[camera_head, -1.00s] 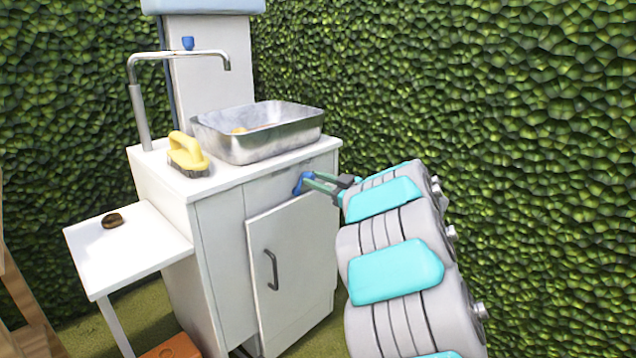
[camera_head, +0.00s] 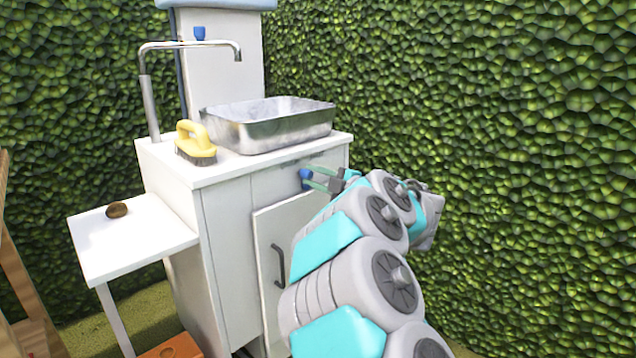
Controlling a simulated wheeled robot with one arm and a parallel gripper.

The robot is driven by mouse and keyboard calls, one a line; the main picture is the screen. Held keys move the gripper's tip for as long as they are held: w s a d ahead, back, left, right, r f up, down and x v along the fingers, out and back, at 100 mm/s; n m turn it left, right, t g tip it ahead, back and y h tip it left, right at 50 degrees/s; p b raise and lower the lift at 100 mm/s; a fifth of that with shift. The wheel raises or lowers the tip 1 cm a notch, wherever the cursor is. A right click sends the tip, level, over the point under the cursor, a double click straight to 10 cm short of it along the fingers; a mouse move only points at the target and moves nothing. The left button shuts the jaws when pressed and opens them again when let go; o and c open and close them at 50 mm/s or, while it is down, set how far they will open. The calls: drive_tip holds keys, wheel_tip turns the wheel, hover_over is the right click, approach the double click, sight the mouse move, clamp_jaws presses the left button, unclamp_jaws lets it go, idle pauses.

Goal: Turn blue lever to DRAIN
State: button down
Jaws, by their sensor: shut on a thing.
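The blue lever (camera_head: 305,175) is on the upper front of the white cabinet (camera_head: 233,220), just under the counter edge. My gripper (camera_head: 312,178) reaches it from the right and is shut on it. The arm hides part of the cabinet door. Any DRAIN label is too small or hidden to read. A metal basin (camera_head: 268,128) stands on the counter above the lever.
A yellow brush (camera_head: 196,142) sits on the counter left of the basin, near a tall faucet (camera_head: 150,95). A side shelf (camera_head: 130,245) holds a small brown thing (camera_head: 117,210). A cabinet door with a dark handle (camera_head: 279,265) is below the lever. Green hedge stands behind.

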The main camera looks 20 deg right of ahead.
drive_tip(key=shift+s+a+f+n+b, duration=0.1)
drive_tip(key=shift+a+f+n+b, duration=0.1)
drive_tip(key=shift+n+b, duration=0.25)
drive_tip(key=shift+s+a+f+n+b, duration=0.1)
drive_tip(key=shift+a+n+b, duration=0.15)
drive_tip(key=shift+n, duration=0.4)
drive_tip(key=c, duration=0.6)
unclamp_jaws()
drive_tip(key=p+v, duration=0.1)
drive_tip(key=v, duration=0.6)
drive_tip(key=shift+s+d, duration=0.1)
drive_tip(key=shift+s, duration=0.25)
